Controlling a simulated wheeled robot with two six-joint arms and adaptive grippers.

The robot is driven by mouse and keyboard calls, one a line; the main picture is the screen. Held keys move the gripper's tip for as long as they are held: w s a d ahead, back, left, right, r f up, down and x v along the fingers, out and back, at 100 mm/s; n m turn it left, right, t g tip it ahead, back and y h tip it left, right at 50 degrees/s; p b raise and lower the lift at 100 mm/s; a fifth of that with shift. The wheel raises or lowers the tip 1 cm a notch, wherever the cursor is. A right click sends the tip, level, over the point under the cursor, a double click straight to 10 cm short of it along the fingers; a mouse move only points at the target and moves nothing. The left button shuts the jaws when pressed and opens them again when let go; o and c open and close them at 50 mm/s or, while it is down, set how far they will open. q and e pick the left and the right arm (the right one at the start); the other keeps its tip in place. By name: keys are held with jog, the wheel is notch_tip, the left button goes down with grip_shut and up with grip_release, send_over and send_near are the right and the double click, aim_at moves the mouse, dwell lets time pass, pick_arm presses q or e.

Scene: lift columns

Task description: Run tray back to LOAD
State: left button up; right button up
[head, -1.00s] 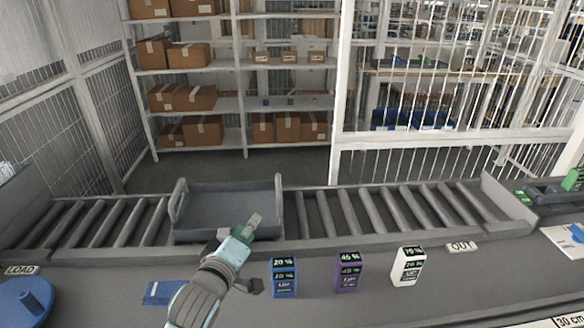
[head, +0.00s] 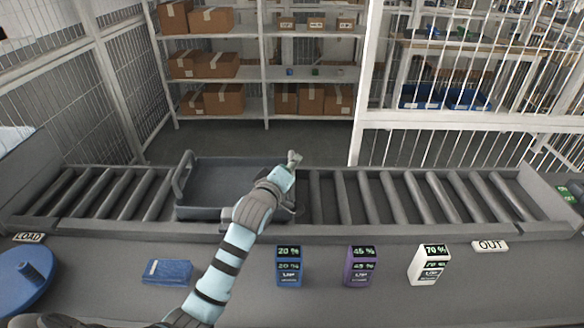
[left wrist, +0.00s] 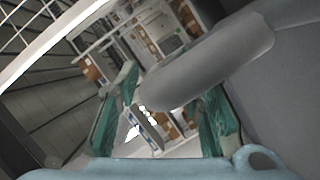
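The dark grey tray (head: 218,182) sits empty on the roller conveyor, left of its middle. Its left handle stands up; its right side is partly hidden by my left arm. The LOAD label (head: 28,238) is at the conveyor's left end and the OUT label (head: 490,245) toward the right. My left gripper (head: 292,160) is at the tray's right end. In the left wrist view, its two green fingers (left wrist: 172,92) are spread, with a thick grey bar (left wrist: 210,62), apparently the tray's right handle, across the fingertips. Contact cannot be told. My right gripper is not in view.
The rollers (head: 110,195) left of the tray are clear, as are those on the right (head: 400,195).

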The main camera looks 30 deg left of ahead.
pick_arm(q)
jog(key=shift+w, duration=0.5)
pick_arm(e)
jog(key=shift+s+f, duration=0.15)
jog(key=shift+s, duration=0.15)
pick_arm(q)
jog(key=shift+w, duration=0.1)
grip_shut()
jog(key=shift+a, duration=0.1)
